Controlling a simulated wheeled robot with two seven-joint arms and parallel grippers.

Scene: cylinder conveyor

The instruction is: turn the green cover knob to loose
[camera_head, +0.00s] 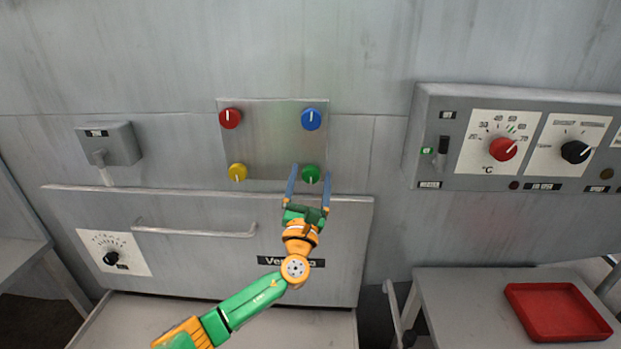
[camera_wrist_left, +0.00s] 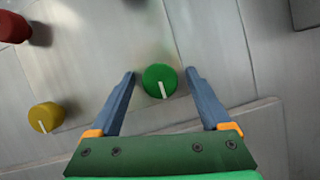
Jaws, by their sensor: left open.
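The green cover knob (camera_head: 311,174) sits at the lower right of a square metal plate, with its white mark pointing down. My left gripper (camera_head: 310,170) is open, its two blue fingers reaching up on either side of the knob. In the left wrist view the green knob (camera_wrist_left: 160,79) lies between the fingertips of the gripper (camera_wrist_left: 162,75), with visible gaps on both sides. Its white mark points down and slightly right there. I cannot tell how far the fingers are from the plate in depth. My right gripper is not in view.
The plate (camera_head: 270,140) also carries a red knob (camera_head: 230,118), a blue knob (camera_head: 311,119) and a yellow knob (camera_head: 237,172). Below is a drawer front with a handle (camera_head: 195,233). A control box (camera_head: 440,115) juts out at right, above a red tray (camera_head: 557,311).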

